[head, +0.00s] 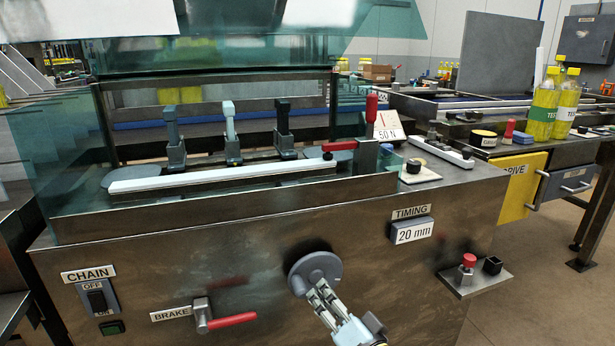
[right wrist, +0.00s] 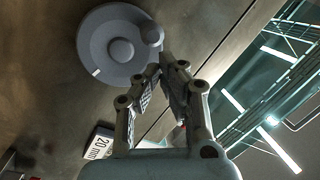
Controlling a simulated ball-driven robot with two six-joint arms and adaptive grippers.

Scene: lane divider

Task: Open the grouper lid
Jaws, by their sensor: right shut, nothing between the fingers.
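The grouper is a brown metal machine with teal see-through walls (head: 50,160) around its trough. A teal see-through panel (head: 400,18) with white glare hangs across the top of the head view, above the trough; I cannot tell for sure whether it is the lid. A round grey handwheel (head: 315,268) sits on the machine's front; its hub and small knob show in the right wrist view (right wrist: 121,50). My right gripper (head: 318,292) is shut and empty at the wheel's lower edge. In the right wrist view its fingertips are close beside the small knob; contact is unclear. My left gripper is out of view.
A red brake lever (head: 230,321) lies left of the wheel, with a chain switch (head: 97,298) farther left. A red button (head: 469,260) sits on a ledge at right. A red-handled lever (head: 371,108) stands at the trough's right end. Floor at lower right is clear.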

